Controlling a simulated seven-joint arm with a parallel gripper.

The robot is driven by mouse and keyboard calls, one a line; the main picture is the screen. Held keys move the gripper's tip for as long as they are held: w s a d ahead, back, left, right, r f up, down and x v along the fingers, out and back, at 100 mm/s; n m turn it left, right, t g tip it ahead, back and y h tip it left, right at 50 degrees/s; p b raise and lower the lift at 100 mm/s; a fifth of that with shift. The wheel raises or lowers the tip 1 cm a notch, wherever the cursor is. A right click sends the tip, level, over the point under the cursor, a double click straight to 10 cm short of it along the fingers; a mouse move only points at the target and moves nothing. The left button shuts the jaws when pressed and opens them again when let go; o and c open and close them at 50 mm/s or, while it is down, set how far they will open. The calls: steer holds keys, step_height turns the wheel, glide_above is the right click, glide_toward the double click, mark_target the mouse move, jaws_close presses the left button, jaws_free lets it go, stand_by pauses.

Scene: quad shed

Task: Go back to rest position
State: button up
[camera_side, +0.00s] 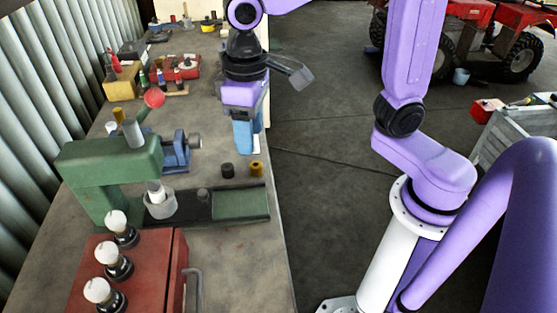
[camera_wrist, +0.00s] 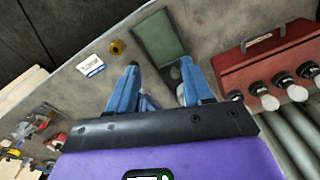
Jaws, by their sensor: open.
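My gripper (camera_side: 243,137) has blue fingers and hangs over the workbench (camera_side: 235,235), pointing down. In the wrist view my gripper (camera_wrist: 160,84) shows its two fingers apart with nothing held between them. A black cylinder (camera_side: 227,170) and a brass-coloured cylinder (camera_side: 256,169) stand on the bench just in front of the gripper in the side view. The brass-coloured cylinder also shows in the wrist view (camera_wrist: 116,47), beyond the left finger.
A green press (camera_side: 110,165) with a red-knobbed lever and a blue vise (camera_side: 176,152) stand left of the gripper. A red toolbox (camera_side: 150,255) carries several white-topped pieces. A white card (camera_wrist: 90,66) lies near the bench edge. Open floor (camera_side: 325,125) lies right of the bench.

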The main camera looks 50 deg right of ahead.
steer(key=s+d+f+n, duration=0.2)
steer(key=s+d+n, duration=0.1)
steer(key=s+d, duration=0.3)
steer(key=s+d+f+n, duration=0.3)
steer(key=s+d, duration=0.3)
steer(key=s, duration=0.3)
steer(key=shift+d+f+n, duration=0.25)
steer(key=shift+d+n, duration=0.1)
steer(key=shift+n, duration=0.35)
